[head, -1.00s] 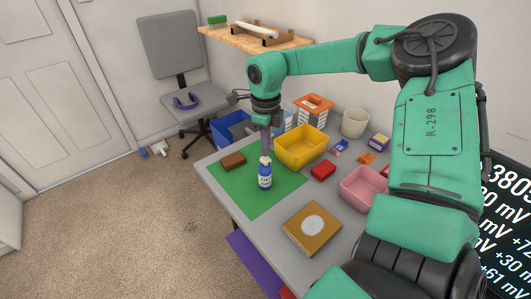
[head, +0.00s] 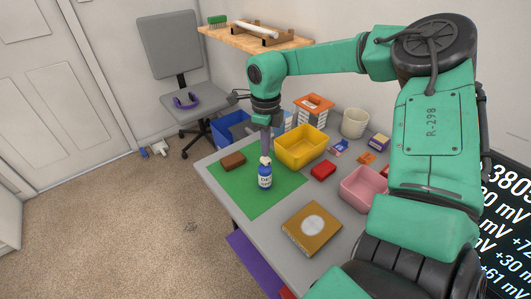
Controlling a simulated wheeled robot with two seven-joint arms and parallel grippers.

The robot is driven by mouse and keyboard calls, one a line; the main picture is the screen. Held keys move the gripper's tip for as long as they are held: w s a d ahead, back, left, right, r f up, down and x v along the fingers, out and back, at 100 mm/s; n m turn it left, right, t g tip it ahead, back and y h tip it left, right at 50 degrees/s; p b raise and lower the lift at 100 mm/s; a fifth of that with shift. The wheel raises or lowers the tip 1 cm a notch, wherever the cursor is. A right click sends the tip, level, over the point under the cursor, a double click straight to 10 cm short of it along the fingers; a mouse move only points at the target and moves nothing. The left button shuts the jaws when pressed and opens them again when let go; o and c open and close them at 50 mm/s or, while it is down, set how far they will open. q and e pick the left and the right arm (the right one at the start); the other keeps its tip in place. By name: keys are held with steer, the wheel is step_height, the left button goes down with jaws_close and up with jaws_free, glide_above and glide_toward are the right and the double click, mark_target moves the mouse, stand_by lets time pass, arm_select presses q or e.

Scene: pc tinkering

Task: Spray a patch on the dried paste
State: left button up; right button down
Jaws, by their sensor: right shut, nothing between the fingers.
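A blue spray bottle (head: 265,178) with a white label and pale top stands upright on the green mat (head: 235,195). My right gripper (head: 265,152) points down just above the bottle's top and is shut. I cannot tell whether its tips touch the top. A tan square piece (head: 298,240) with a round pale grey patch (head: 313,225), which may be the dried paste, lies flat on the grey table (head: 262,232), to the right of the mat. My left gripper is not in view.
A brown block (head: 233,160) lies on the mat's far left. A yellow bin (head: 299,153), red box (head: 323,170), pink bin (head: 362,192), blue bin (head: 231,128) and white cup (head: 355,123) crowd the back and right. A wooden shelf (head: 285,47) hangs above.

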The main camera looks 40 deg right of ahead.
steer(key=shift+f+b, duration=1.1)
steer(key=shift+f, duration=0.05)
steer(key=shift+r, duration=0.2)
steer(key=shift+r+p, duration=0.8)
steer(key=shift+r, duration=0.35)
steer(key=shift+f+b, duration=1.2)
steer(key=shift+f, duration=0.15)
steer(key=shift+r+p, duration=0.8)
steer(key=shift+r, duration=0.5)
steer(key=shift+r+p, duration=1.65)
steer(key=shift+r, duration=0.85)
